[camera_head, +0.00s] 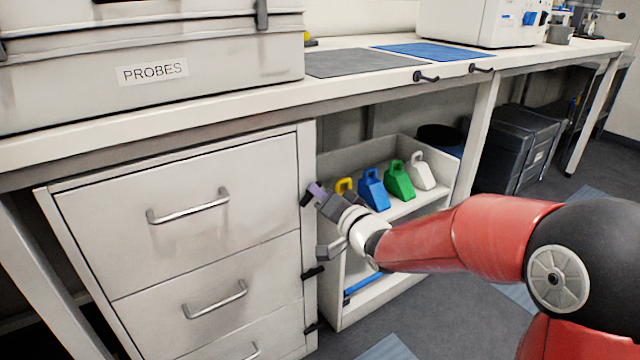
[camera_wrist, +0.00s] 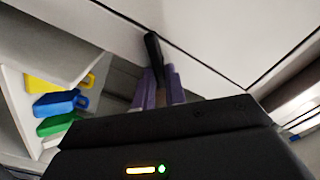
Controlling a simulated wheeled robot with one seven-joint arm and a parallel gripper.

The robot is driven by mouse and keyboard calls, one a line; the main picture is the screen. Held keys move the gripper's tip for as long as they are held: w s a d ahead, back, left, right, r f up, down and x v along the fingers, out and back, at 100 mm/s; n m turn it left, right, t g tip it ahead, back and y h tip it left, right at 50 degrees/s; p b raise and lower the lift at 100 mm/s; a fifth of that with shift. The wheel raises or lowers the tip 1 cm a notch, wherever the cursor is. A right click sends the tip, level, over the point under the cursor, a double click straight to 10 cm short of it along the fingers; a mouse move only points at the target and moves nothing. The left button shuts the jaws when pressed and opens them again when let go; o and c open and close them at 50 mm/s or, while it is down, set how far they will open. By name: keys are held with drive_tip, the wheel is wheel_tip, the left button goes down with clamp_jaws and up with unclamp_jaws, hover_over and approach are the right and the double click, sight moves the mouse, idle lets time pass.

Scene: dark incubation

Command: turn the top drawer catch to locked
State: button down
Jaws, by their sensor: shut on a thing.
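The top drawer catch (camera_head: 305,198) is a small black lever on the cabinet frame, right of the top drawer (camera_head: 185,205). Only part of it shows beside my fingers in the head view, and it looks tilted there. My gripper (camera_head: 316,191) has purple fingertips and is shut on this catch. In the wrist view the black catch (camera_wrist: 152,50) sticks out past the fingertips (camera_wrist: 160,88), held between them. The top drawer looks closed, with a metal bar handle (camera_head: 188,207) on its front.
A middle catch (camera_head: 313,272) and a lower catch (camera_head: 311,328) sit below on the same frame. A shelf unit (camera_head: 345,310) with yellow, blue, green and white containers stands close to the right of my gripper. The worktop (camera_head: 350,90) overhangs above. Floor is open at the lower right.

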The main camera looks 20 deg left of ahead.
drive_tip(key=shift+w+d+f+m+p, duration=0.15)
drive_tip(key=shift+m+p, duration=0.75)
drive_tip(key=shift+m, duration=0.5)
drive_tip(key=shift+s+a+f+m+p, duration=0.15)
drive_tip(key=shift+m+p, duration=0.75)
drive_tip(key=shift+m, duration=0.5)
drive_tip(key=shift+w+d+f+m+p, duration=0.15)
drive_tip(key=shift+m+p, duration=0.75)
drive_tip(key=shift+m, duration=0.5)
drive_tip(key=shift+f, duration=0.1)
drive_tip(key=c, duration=1.4)
unclamp_jaws()
drive_tip(key=shift+c, duration=0.2)
drive_tip(key=v, duration=0.8)
